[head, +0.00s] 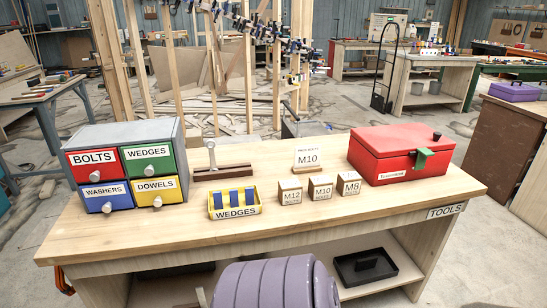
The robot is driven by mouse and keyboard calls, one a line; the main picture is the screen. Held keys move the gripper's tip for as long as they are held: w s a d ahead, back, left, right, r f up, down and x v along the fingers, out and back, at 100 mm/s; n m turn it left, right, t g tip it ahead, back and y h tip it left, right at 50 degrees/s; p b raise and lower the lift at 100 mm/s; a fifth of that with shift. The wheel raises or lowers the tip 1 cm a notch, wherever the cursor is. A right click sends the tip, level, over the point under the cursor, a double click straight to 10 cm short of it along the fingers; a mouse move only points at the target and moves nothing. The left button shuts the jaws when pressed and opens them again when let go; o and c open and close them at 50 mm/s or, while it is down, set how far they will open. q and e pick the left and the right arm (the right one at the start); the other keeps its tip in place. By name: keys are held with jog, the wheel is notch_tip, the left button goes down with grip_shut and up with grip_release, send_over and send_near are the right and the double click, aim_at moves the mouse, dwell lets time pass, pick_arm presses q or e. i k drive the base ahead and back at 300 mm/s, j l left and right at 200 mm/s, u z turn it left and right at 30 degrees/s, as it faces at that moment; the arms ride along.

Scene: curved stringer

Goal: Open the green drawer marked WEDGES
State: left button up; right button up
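The green drawer marked WEDGES (149,157) is the upper right drawer of a small grey cabinet (125,132) at the left end of the workbench. It looks shut, with a round pale knob (150,168) below its label. The red BOLTS drawer (92,163) is to its left, the yellow DOWELS drawer (158,190) is below it, and the blue WASHERS drawer (104,197) is below left. Neither of my grippers shows in the head view.
On the workbench (300,222) stand a yellow WEDGES tray (235,213) with blue wedges, small blocks marked M12 (290,191), M10 (320,187) and M8 (349,183), an M10 sign (308,159) and a red toolbox (400,155). The bench top before the cabinet is clear.

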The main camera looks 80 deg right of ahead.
aim_at(149, 159)
jog(key=z, duration=2.4)
